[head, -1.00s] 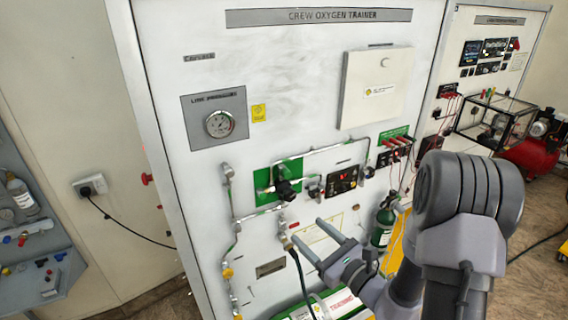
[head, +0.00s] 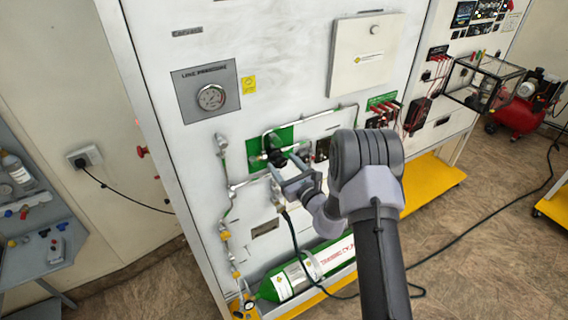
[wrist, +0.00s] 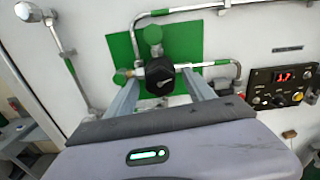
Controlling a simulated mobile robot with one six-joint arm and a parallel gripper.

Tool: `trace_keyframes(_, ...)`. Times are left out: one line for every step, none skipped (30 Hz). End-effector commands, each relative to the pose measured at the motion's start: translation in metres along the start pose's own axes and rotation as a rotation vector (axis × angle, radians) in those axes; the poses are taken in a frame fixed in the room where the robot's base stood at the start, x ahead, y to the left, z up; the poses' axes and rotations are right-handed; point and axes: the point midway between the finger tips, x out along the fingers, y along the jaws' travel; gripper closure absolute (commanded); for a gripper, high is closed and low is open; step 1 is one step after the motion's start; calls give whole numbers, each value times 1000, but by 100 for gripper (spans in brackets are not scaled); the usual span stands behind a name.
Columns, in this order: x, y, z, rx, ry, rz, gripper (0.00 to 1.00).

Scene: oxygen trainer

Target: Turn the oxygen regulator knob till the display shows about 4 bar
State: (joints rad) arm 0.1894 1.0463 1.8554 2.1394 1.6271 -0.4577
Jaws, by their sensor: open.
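The black regulator knob (wrist: 160,80) sits on a green panel (wrist: 122,47) in the wrist view. In the head view the knob (head: 276,157) is partly covered by my gripper (head: 285,170). My gripper also shows in the wrist view (wrist: 161,90), open, with one finger on each side of the knob. I cannot tell whether the fingers touch it. The red digital display (wrist: 284,76) on the black control box at the right seems to read 1.7, but the digits are small. In the head view my arm partly hides that box.
Pipes (wrist: 236,70) run beside the knob. A line pressure gauge (head: 211,97) is at the upper left. A green cylinder (head: 300,276) lies below on a yellow base, with a black hose hanging in front. A white box (head: 365,55) is mounted above right.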

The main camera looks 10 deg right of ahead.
Motion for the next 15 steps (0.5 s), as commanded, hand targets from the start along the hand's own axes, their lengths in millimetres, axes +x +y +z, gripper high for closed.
trace_keyframes(0, 0, 0, 0, 0, 0, 38)
trace_keyframes(0, 0, 0, 0, 0, 0, 38)
trace_keyframes(0, 0, 0, 0, 0, 0, 38)
trace_keyframes(0, 0, 0, 0, 0, 0, 38)
trace_keyframes(0, 0, 0, 0, 0, 0, 38)
trace_keyframes(0, 0, 0, 0, 0, 0, 38)
trace_keyframes(0, 0, 0, 0, 0, 0, 44)
trace_keyframes(0, 0, 0, 0, 0, 0, 50)
trace_keyframes(0, 0, 0, 0, 0, 0, 57)
trace_keyframes(0, 0, 0, 0, 0, 0, 63)
trace_keyframes(0, 0, 0, 0, 0, 0, 69)
trace_keyframes(0, 0, 0, 0, 0, 0, 77)
trace_keyframes(0, 0, 0, 0, 0, 0, 83)
trace_keyframes(0, 0, 0, 0, 0, 0, 89)
trace_keyframes(0, 0, 0, 0, 0, 0, 97)
